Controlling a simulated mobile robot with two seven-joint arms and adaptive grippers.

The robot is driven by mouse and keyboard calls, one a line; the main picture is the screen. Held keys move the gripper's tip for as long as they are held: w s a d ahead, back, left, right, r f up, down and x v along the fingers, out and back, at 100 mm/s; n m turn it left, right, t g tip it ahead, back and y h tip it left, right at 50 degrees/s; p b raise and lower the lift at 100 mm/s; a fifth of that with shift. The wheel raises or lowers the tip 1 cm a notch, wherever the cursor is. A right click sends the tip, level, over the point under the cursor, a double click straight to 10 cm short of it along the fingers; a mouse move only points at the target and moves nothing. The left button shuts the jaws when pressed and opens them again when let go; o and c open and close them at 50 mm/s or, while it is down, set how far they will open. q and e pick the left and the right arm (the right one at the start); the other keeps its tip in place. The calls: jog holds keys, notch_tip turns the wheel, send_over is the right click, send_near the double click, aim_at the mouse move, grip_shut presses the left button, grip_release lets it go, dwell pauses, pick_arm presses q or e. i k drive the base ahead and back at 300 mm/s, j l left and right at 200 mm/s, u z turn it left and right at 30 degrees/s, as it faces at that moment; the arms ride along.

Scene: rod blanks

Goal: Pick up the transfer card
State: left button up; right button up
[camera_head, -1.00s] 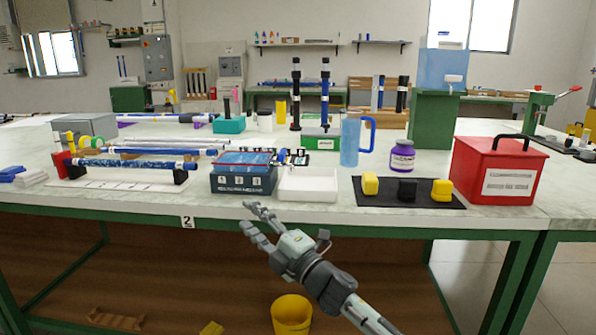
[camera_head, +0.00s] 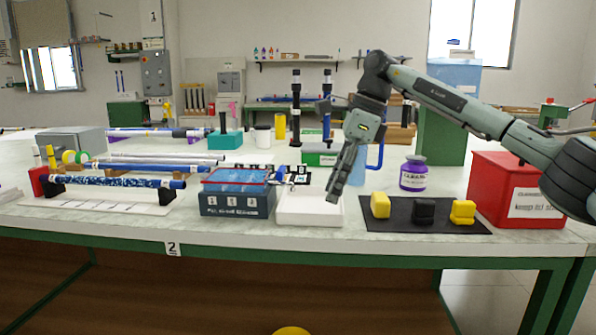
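My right gripper (camera_head: 335,190) comes in from the right and points down over the right side of a shallow white tray (camera_head: 298,218). Its fingers line up with my view, so I cannot tell whether they are apart, and no held thing shows. A small flat piece with a black-and-white pattern (camera_head: 301,178) lies behind the tray, left of the gripper; it may be the transfer card, but it is too small to be sure. My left gripper is not in view.
A dark blue labelled box (camera_head: 237,203) stands left of the tray. A black mat (camera_head: 400,222) with yellow and black blocks, a purple jar (camera_head: 413,174) and a red box (camera_head: 490,185) are to the right. Rods (camera_head: 115,181) lie at the left. A blue jug is partly hidden behind the gripper.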

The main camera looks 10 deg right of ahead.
aim_at(302, 169)
jog(key=i, duration=1.2)
